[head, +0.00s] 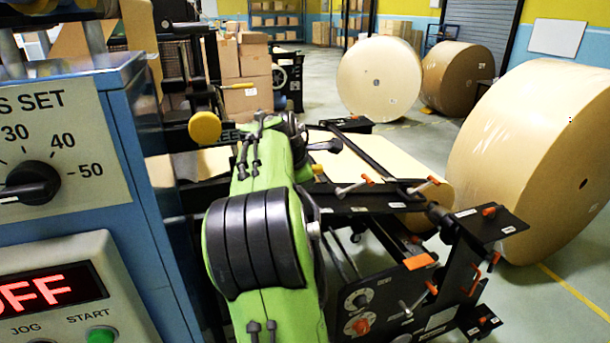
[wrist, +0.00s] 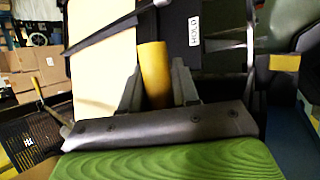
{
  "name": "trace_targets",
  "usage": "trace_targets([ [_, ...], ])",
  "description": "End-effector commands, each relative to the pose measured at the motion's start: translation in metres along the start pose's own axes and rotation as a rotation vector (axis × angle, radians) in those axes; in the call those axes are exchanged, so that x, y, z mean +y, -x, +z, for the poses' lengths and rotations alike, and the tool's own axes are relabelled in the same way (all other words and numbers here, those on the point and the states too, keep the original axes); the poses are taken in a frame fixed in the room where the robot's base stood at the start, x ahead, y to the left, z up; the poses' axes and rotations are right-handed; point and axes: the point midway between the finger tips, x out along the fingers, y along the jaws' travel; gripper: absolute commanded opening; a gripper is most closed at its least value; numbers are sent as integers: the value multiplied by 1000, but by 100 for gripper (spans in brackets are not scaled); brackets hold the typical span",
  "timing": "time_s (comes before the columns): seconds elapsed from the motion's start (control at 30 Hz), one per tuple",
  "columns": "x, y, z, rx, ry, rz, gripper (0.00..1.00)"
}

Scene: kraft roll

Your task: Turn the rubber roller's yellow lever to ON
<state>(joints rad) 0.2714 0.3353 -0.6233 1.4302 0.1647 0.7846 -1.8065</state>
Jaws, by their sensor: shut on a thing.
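The yellow lever handle (wrist: 153,70) stands between the two grey fingers of my gripper (wrist: 157,92) in the wrist view. The fingers are shut on it, one on each side. No ON label is readable.
A blue control cabinet (head: 150,190) with a dial and a red "OFF" display stands close at left. The black machine frame (head: 400,200) with orange-tipped handles lies right of my arm. Large paper rolls (head: 545,150) stand behind at right. Cardboard boxes (head: 245,70) are stacked farther back.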

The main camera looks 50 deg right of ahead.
Motion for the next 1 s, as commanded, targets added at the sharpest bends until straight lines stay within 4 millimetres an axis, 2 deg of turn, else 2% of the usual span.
trace_targets([
  [0.37, 2, 2, 1, -1, -1, 9, 36],
  [0.47, 3, 10, 1, 0, -1, 9, 36],
  [0.57, 4, 32, 0, 4, 0, 12, 36],
  [0.9, 5, 129, 0, 5, 2, 14, 36],
  [1.0, 4, 148, 1, 4, 1, 12, 36],
])
